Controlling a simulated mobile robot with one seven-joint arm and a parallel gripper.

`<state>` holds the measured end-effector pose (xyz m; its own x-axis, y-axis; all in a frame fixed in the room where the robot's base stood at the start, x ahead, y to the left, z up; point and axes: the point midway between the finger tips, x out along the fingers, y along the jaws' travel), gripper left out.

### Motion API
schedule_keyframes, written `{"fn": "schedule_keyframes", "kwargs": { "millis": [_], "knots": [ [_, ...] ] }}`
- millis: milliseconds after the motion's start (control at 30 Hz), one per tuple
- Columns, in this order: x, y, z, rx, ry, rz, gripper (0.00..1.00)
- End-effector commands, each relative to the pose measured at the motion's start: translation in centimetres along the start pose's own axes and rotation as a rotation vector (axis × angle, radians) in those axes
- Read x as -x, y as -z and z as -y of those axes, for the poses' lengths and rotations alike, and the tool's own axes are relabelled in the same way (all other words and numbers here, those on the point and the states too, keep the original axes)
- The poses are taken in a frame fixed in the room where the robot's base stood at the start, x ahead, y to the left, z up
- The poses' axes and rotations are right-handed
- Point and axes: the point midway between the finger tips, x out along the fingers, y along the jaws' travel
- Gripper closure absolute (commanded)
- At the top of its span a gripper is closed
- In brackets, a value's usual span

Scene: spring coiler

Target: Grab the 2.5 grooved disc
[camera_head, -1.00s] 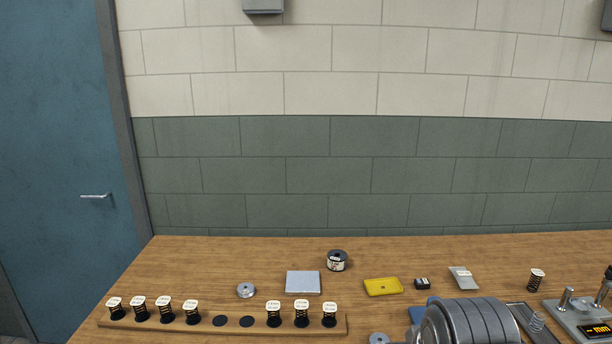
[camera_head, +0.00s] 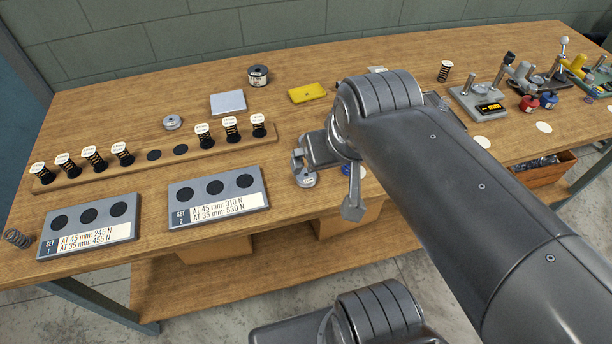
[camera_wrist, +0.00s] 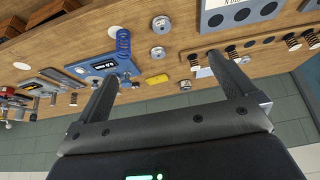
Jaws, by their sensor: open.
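Several small grey discs lie on the table, and I cannot read their sizes, so I cannot tell which is the 2.5 one. One grey disc (camera_head: 172,122) lies behind the wooden rack. Another disc (camera_head: 305,179) lies near the front edge, beside my gripper (camera_head: 326,184). In the wrist view, one disc (camera_wrist: 157,53) shows between the fingers of my open, empty gripper (camera_wrist: 162,68). Another disc (camera_wrist: 161,24) lies just above it in the picture, and a third (camera_wrist: 185,86) lies lower. My arm hides part of the table in the head view.
A wooden rack (camera_head: 48,184) holds several labelled springs. Set plates (camera_head: 128,231) and (camera_head: 257,202) lie in front of it. A pale plate (camera_head: 228,102), a yellow box (camera_head: 307,93) and a black spool (camera_head: 258,76) lie behind. A blue device (camera_wrist: 98,68) with a spring (camera_wrist: 123,41) is nearby.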

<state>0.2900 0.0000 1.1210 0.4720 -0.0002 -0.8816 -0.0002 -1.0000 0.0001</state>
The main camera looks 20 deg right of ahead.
Motion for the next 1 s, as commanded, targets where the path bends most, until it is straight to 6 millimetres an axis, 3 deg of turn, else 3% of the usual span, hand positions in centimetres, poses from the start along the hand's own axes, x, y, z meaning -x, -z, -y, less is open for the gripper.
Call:
{"fn": "schedule_keyframes", "kwargs": {
  "millis": [367,700,1000],
  "knots": [
    [0.0,0.01,0.0,0.0,0.0,0.0,0.0],
    [0.0,0.01,0.0,0.0,0.0,0.0,0.26],
    [-0.16,0.21,0.0,-0.008,0.002,0.008,0.27]
  ]
}}
